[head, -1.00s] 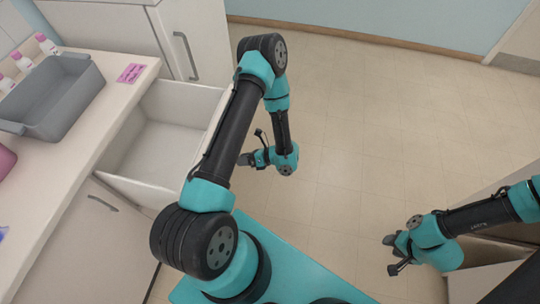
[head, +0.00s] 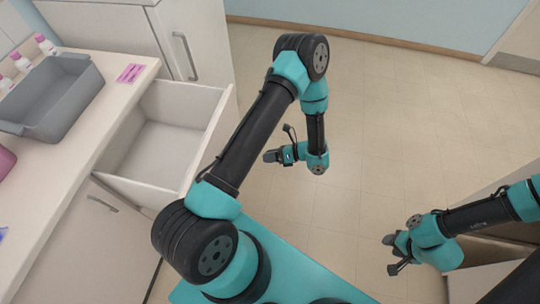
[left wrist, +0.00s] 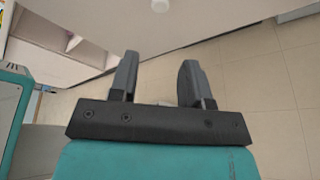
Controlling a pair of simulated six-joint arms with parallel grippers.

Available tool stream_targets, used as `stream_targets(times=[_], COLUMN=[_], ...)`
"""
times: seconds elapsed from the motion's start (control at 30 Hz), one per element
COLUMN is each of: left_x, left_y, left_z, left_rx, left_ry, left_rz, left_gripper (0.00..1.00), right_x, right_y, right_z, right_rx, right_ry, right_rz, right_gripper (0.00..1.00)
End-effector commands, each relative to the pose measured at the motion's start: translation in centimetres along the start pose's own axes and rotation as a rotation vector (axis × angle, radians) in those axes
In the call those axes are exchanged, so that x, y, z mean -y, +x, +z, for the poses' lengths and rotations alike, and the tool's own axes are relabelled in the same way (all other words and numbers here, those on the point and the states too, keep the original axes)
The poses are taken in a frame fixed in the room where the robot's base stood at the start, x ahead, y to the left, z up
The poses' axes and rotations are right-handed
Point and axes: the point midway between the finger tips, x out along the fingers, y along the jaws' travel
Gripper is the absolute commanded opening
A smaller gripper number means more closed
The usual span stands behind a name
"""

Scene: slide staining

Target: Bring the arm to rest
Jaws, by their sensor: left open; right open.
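My left gripper (head: 272,156) hangs over the floor to the right of the open drawer, apart from it, in the head view. In the left wrist view its two dark fingers (left wrist: 158,82) stand apart with nothing between them. My right gripper (head: 391,254) is at the lower right of the head view, over the floor, with its fingers apart and nothing seen between them.
An open, empty white drawer (head: 160,154) juts out from the counter (head: 62,170). On the counter are a grey tub (head: 52,98), several pink-capped bottles (head: 46,45) and a pink label (head: 130,73). The floor (head: 400,130) between the arms is clear.

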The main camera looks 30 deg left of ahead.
Motion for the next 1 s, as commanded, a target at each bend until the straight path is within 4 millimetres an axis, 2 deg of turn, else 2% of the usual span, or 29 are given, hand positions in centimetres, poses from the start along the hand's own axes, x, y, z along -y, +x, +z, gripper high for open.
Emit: stream_targets(times=[0.3, 0.47, 0.73, 1.0], left_x=[0.0, -0.6, -3.3, -5.5], left_y=[0.1, 0.7, 2.0, 0.8], left_z=[-0.1, -1.0, -5.9, -10.1], left_rx=[-0.005, -0.084, -0.475, -0.913], left_ry=[-0.001, -0.020, -0.160, -0.414], left_rz=[0.000, 0.010, 0.074, 0.178], left_gripper=[0.44, 0.44, 0.44, 0.44], right_x=[0.0, 0.0, 0.0, 0.0], right_y=[0.0, 0.0, 0.0, 0.0], right_z=[0.0, 0.0, 0.0, 0.0], right_rx=[0.000, 0.000, 0.000, 0.000], right_ry=[0.000, 0.000, 0.000, 0.000], right_rz=[0.000, 0.000, 0.000, 0.000], right_gripper=[0.43, 0.43, 0.43, 0.43])
